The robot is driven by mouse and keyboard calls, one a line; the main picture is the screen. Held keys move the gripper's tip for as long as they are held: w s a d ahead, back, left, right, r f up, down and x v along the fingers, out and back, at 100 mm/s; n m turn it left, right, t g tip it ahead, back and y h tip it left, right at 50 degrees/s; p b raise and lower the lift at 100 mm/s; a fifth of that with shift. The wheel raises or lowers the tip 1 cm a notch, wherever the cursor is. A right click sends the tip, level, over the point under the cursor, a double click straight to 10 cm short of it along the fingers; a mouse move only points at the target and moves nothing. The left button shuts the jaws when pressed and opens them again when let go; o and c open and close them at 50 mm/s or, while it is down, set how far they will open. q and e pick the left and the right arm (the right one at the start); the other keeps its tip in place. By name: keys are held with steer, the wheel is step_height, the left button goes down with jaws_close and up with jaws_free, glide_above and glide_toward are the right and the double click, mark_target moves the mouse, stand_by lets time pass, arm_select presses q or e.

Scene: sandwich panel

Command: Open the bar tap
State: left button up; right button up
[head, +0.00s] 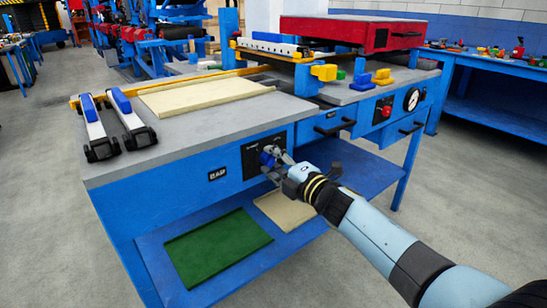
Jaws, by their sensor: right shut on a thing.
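The bar tap (268,158) is a small blue and metal fitting on a black panel (254,160) on the front of the blue workbench. My right gripper (282,164) is at the tap and shut on it, partly hiding it. The angle of the tap's handle is hard to make out at this size. My right arm comes in from the lower right. My left gripper is not in view.
The grey bench top (215,118) holds a beige board (203,95) and two blue-and-white clamp-like tools. A green panel (217,246) lies on the lower shelf. A red button (386,111), a gauge (412,99) and black drawer handles are further right. Open floor lies in front.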

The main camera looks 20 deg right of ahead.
steer(key=shift+f+m, duration=0.1)
steer(key=shift+m, duration=0.3)
steer(key=o, duration=1.2)
steer(key=shift+c, duration=0.2)
steer(key=v, duration=1.2)
steer(key=s+d+f+m+g+h, duration=0.35)
steer(key=s+f+m, duration=0.25)
steer(key=s+f, duration=0.85)
steer(key=s+d+f+m+g+h, duration=0.2)
steer(key=s+f+m+g, duration=0.25)
steer(key=s+f, duration=0.95)
steer(key=s+d+f+m+g, duration=0.1)
steer(key=s+f+m+g, duration=0.3)
steer(key=s+f, duration=0.3)
steer(key=s+d+f+m+g+h, duration=0.1)
steer(key=s+f+m+g, duration=0.3)
steer(key=s, duration=1.4)
step_height(320, 180, down, 3)
steer(key=m, duration=0.3)
steer(key=shift+s, duration=0.2)
